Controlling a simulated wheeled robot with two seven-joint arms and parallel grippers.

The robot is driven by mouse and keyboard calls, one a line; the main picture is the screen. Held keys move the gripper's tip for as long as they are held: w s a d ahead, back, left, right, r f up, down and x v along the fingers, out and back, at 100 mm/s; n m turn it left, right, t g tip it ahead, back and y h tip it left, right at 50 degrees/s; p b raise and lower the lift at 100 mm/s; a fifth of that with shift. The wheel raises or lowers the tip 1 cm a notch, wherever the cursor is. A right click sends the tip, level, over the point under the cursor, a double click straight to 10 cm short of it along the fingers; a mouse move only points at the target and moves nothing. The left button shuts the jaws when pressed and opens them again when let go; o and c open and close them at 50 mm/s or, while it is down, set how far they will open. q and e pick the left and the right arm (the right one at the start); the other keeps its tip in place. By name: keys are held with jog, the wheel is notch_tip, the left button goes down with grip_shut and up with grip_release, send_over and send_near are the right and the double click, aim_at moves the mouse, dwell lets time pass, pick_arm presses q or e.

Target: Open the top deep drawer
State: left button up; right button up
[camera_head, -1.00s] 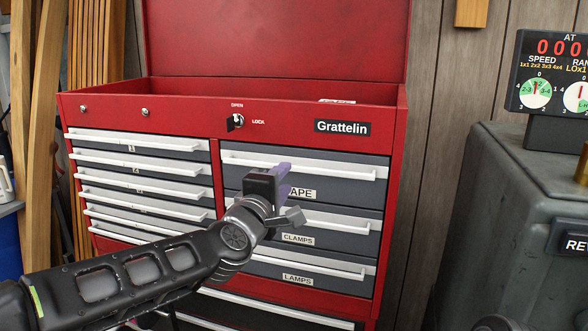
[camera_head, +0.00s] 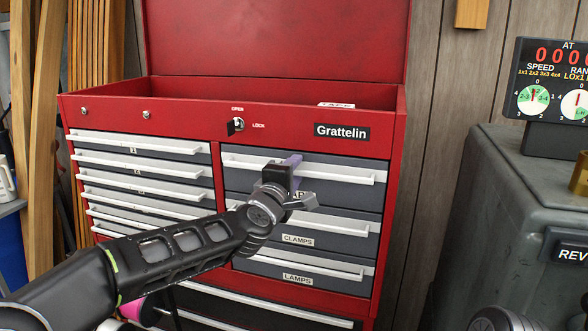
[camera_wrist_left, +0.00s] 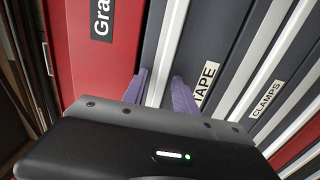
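The top deep drawer (camera_head: 350,193) is grey, labelled TAPE, and shut at the top of the red chest's right column. It also shows in the left wrist view (camera_wrist_left: 215,45). Its long white handle (camera_head: 335,175) runs along its upper edge. My left gripper (camera_head: 290,160) is in front of this handle, hiding part of it and the label. In the left wrist view, its purple fingers (camera_wrist_left: 160,88) are apart, one on each side of the white handle (camera_wrist_left: 168,45). Whether they touch it, I cannot tell.
The red chest (camera_head: 230,120) has its lid up and a key (camera_head: 236,125) in its lock. The CLAMPS drawer (camera_head: 335,241) and LAMPS drawer (camera_head: 330,281) below are shut. Shallow drawers fill the left column. A grey machine (camera_head: 510,210) stands at the right.

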pick_arm(q)
grip_shut()
dwell(0.3)
dwell(1.1)
